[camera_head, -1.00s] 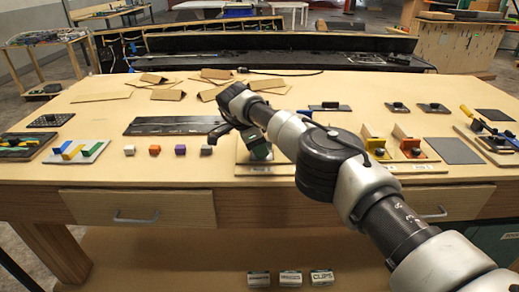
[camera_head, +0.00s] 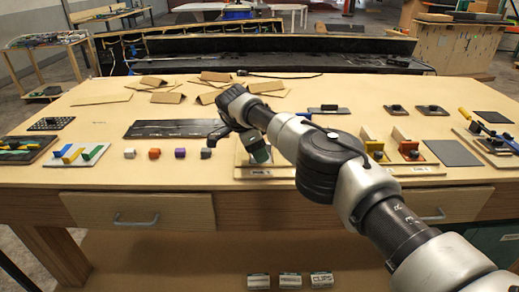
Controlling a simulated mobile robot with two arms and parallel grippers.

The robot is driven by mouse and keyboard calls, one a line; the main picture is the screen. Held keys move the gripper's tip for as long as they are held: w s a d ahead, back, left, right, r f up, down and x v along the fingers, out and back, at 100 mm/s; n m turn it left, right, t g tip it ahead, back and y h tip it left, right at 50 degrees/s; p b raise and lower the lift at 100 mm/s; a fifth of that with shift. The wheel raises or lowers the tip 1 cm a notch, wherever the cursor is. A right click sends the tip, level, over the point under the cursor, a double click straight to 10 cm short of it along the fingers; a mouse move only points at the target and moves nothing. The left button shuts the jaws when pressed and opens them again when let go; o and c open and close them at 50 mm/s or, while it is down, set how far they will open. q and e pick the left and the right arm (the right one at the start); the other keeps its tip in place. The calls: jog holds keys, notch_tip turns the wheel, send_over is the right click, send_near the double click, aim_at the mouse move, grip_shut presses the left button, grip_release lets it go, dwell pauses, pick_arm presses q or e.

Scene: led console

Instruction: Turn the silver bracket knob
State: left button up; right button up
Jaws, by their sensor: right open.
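My right gripper (camera_head: 217,136) reaches in from the right over the middle of the table, its dark jaws open and empty. They hang above and left of a pale base plate (camera_head: 246,173) that my arm partly covers. A small dark greenish part (camera_head: 259,154) shows just below my wrist, over this plate; I cannot tell whether it belongs to my gripper or to the fixture. I cannot make out a silver knob, and my arm may hide it. Two similar brackets stand to the right, one with a yellow part (camera_head: 376,146) and one with a red part (camera_head: 410,146). My left gripper is not in view.
Orange (camera_head: 154,153), purple (camera_head: 180,153) and grey (camera_head: 205,153) cubes lie left of my gripper. A black panel (camera_head: 160,129) lies behind them. A white board with coloured bars (camera_head: 92,157) is at the left. The table's front strip is clear.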

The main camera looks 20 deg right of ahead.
jog(key=p+v, duration=0.5)
jog(key=v, duration=0.2)
jog(key=shift+r, duration=0.35)
jog(key=shift+a, duration=0.2)
jog(key=shift+c, duration=0.4)
